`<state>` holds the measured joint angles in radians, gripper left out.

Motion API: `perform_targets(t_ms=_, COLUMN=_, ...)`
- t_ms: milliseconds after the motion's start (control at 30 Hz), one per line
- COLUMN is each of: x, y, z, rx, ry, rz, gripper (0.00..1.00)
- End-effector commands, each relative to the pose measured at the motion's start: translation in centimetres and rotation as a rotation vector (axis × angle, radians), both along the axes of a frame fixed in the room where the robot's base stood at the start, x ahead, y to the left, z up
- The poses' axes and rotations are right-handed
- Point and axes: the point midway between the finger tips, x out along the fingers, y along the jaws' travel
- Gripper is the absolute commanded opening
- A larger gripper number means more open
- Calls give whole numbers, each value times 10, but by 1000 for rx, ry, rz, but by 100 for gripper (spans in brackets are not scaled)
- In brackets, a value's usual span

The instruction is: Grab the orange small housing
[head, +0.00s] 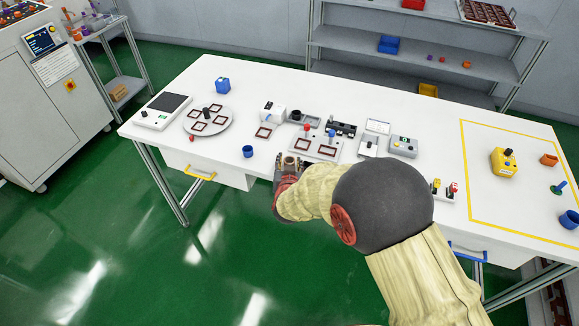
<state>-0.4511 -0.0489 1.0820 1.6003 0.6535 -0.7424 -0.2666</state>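A small orange housing (549,160) lies on the white table at the far right, inside the yellow outlined area. Another small orange piece (467,64) sits on the rear shelf; it is too small to tell its shape. My gripper (291,161) is over the table's front edge near the middle, far to the left of the orange housing and not touching it. My gripper is small in view and partly hidden by my arm; whether it is open or holds anything is unclear.
A blue cup (248,151), a round grey plate (208,120) and several fixtures occupy the table's left and middle.

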Motion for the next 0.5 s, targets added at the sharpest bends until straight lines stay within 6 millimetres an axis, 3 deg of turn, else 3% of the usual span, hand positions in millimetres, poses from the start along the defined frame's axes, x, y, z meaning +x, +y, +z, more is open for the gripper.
perform_targets(t_ms=300, x=5, y=0, z=-1, rx=1, ry=-1, rz=0, gripper=38)
perform_targets(t_ms=500, x=5, y=0, z=-1, rx=1, ry=-1, rz=0, gripper=26)
